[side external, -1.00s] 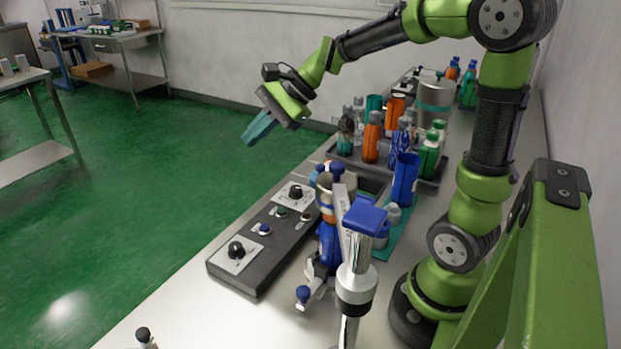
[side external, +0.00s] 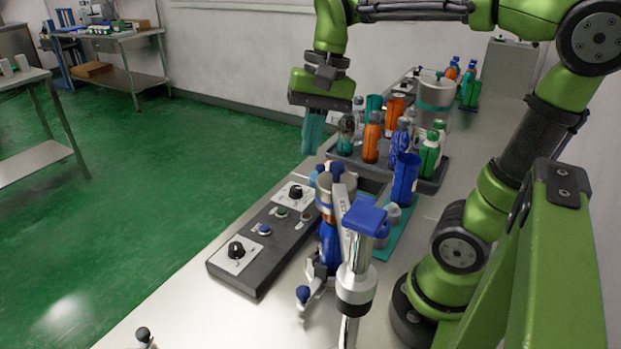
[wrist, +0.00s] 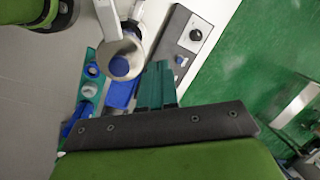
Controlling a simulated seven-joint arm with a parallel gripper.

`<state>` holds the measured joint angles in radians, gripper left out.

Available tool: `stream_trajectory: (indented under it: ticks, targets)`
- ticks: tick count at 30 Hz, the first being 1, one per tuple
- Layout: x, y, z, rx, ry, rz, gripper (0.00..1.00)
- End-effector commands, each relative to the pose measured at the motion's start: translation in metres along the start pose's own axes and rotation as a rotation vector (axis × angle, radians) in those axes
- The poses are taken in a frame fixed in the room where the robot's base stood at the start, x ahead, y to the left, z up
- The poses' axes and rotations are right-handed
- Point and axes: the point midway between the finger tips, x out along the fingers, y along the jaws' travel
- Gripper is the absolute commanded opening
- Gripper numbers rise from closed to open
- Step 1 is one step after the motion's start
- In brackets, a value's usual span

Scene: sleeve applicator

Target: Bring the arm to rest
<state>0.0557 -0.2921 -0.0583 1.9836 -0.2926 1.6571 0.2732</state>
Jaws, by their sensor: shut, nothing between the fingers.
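My gripper (side external: 312,134) hangs pointing down in the side view, above the left edge of the bench and just left of the bottle tray. Its teal fingers are together with nothing between them. In the wrist view the teal fingers (wrist: 157,84) also lie close together and empty. Below them in that view are the black control panel (wrist: 181,45) and the round metal part of the applicator (wrist: 120,60). The fingers appear apart from everything. The applicator (side external: 328,245) stands on the bench in front, with a blue bottle in it.
A dark tray (side external: 437,183) of several orange, green, blue and clear bottles stands just right of my gripper. A control panel (side external: 250,272) with knobs lies along the bench's left edge. A blue-topped metal post (side external: 357,283) rises in front. The green floor (side external: 140,220) to the left is clear.

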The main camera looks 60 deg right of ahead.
Motion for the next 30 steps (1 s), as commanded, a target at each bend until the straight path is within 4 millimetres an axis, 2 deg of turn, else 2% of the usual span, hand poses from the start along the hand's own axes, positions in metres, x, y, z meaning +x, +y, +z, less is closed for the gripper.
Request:
stream_trajectory:
  ticks: [6, 13, 26, 30]
  targets:
    - [-0.009, 0.026, 0.009, -0.109, 0.054, 0.126, 0.00]
    - [-0.009, 0.043, 0.011, -0.162, 0.087, 0.201, 0.00]
    - [-0.009, 0.046, 0.011, -0.170, 0.094, 0.212, 0.00]
    - [-0.026, 0.041, 0.012, -0.169, 0.097, 0.209, 0.00]
